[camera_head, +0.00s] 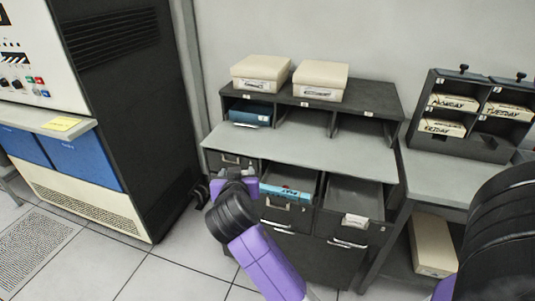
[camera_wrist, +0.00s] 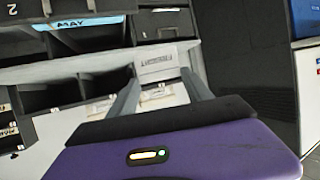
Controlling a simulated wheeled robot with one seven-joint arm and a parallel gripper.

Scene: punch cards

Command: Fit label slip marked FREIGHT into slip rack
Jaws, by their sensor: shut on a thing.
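My gripper (camera_wrist: 158,82) is shut on a pale slip with a dark printed line (camera_wrist: 157,60), held between the fingertips in the wrist view. The print is too small to read, so I cannot confirm FREIGHT. In the head view, my gripper (camera_head: 238,174) is in front of the dark cabinet (camera_head: 214,160), low beside its left drawer, with the slip barely visible. I cannot make out which fitting is the slip rack. The wrist view is turned upside down relative to the head view.
Two cream boxes (camera_head: 259,72) stand on the cabinet top. The grey desktop (camera_head: 310,145) is clear. A dark day-card rack (camera_head: 474,146) stands right; a tall machine (camera_head: 120,110) stands left.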

